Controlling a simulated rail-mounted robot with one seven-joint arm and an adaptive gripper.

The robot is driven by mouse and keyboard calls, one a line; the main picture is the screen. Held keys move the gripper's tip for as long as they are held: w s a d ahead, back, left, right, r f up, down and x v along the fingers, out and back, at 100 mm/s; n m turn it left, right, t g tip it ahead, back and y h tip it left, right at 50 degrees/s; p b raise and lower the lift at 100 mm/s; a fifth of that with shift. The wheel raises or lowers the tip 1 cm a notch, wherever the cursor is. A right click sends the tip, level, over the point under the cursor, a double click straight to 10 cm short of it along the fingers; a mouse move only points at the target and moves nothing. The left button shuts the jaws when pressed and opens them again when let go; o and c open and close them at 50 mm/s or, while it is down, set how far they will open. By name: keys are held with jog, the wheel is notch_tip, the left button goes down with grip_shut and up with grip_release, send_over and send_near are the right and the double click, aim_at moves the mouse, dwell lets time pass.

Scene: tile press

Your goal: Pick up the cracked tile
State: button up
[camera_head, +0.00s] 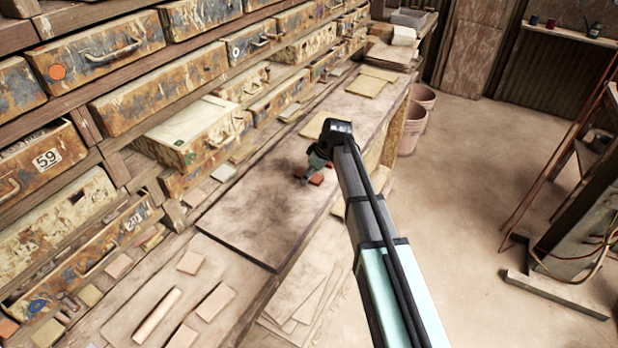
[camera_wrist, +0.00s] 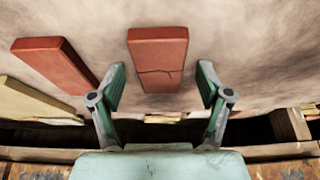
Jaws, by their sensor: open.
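The cracked tile (camera_wrist: 158,52) is a red-brown rectangular slab with a thin dark crack across its lower half. It lies on the worn board in the wrist view. My gripper (camera_wrist: 160,82) is open, with one green-padded finger on each side of the tile's lower part and a gap to both sides. In the head view my gripper (camera_head: 312,172) hangs over the board, and a bit of red tile (camera_head: 318,179) shows beside it. Most of the tiles there are hidden by my gripper.
A plain red tile (camera_wrist: 54,62) lies just left of the cracked one, and a pale yellowish tile (camera_wrist: 35,100) lies beyond it. The worn board (camera_head: 240,225) is clear toward the front. Rusty drawers (camera_head: 160,85) line the left side. Pale tiles (camera_head: 215,302) lie in front of the board.

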dwell(0.3)
jog(key=c, duration=1.3)
